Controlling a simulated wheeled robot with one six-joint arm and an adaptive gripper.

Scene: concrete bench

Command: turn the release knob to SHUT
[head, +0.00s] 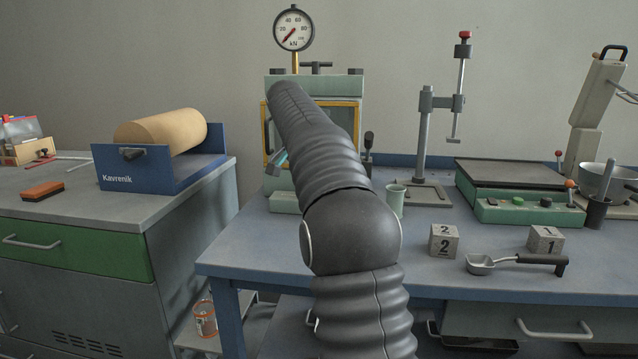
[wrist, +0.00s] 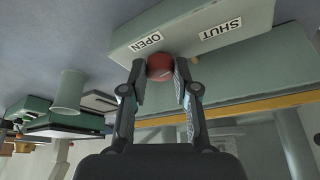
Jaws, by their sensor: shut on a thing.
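The release knob (wrist: 160,67) is a round dark red knob with a pale line on its face, on the pale green base of the press (wrist: 235,65). My gripper (wrist: 160,75) is shut on the knob, one finger on each side, in the wrist view. The OPEN label (wrist: 145,42) and the SHUT label (wrist: 220,30) sit on the base on either side of the knob and appear upside down. In the head view the press (head: 285,203) stands behind my arm, which hides the knob and most of my gripper.
A green cup (head: 395,200) stands just right of the press. Cubes marked 2 (head: 444,241) and 1 (head: 545,240) and a scoop (head: 515,263) lie on the bench to the right. A gauge (head: 293,28) tops the press. A paper roll holder (head: 160,150) stands at left.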

